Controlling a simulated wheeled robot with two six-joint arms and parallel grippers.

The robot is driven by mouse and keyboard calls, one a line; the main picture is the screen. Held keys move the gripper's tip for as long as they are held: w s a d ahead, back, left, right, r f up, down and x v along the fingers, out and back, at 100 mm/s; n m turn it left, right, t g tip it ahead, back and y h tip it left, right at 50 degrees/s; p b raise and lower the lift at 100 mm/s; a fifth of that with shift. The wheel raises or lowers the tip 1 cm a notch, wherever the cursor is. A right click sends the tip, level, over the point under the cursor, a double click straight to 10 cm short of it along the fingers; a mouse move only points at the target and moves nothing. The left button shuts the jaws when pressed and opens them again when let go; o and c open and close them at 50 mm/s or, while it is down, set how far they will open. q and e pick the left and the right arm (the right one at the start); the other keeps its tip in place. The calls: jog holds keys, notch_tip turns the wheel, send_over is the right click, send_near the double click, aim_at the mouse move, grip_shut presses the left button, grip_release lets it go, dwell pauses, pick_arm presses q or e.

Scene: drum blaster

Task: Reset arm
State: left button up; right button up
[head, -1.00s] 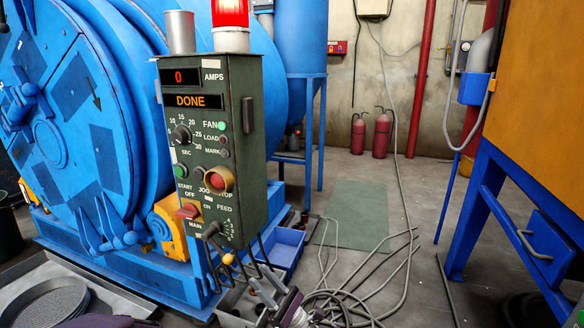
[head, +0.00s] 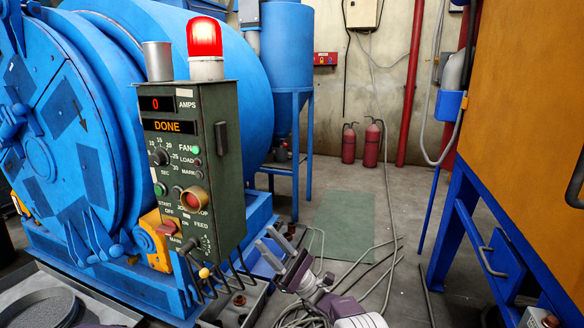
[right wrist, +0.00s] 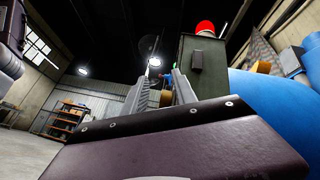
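My right gripper (head: 272,244) is at the bottom middle of the head view, its fingers pointing up and to the left, beside the lower right of the control box (head: 228,150). In the right wrist view its two fingers (right wrist: 160,88) stand apart with nothing between them, so it is open and empty. The control box also shows in the right wrist view (right wrist: 203,62), beyond the fingers. It reads 0 amps and DONE, with a red lamp (head: 205,38) on top. My left gripper is not in view.
The blue drum machine (head: 75,150) fills the left. Grey cables (head: 375,285) lie on the floor by my right arm. A green mat (head: 343,222) and two red fire extinguishers (head: 372,143) are farther back. An orange cabinet on a blue frame (head: 520,130) stands at right.

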notch_tip(320, 180, up, 12)
jog(key=s+a+n+g+h+p, duration=0.2)
jog(key=s+n+g+h+p, duration=0.1)
jog(key=g+p, duration=0.1)
jog(key=s+a+r+h+p, duration=0.2)
jog(key=s+h+p, duration=0.2)
jog(key=s+h, duration=0.25)
jog(key=s+d+f+n+h+p, duration=0.2)
jog(key=s+d+f+h+p, duration=0.2)
jog(key=s+d+f+h, duration=0.85)
jog(key=s+d+f+n+t+h, duration=0.1)
jog(key=s+d+f+n+h, duration=0.25)
jog(key=d+f, duration=0.3)
jog(key=s+d+f+n+h, duration=0.2)
jog(key=s+d+f, duration=0.3)
jog(key=d+f, duration=0.15)
jog(key=w+d+r+n+p, duration=0.1)
jog(key=r+p, duration=1.7)
jog(key=r, duration=0.1)
jog(key=w+r+n+t+h+p, duration=0.1)
jog(key=w+r+p, duration=0.1)
jog(key=r+p, duration=1.7)
jog(key=shift+d+r+t+p, duration=0.15)
jog(key=shift+d+t+p, duration=0.15)
jog(key=shift+d, duration=0.1)
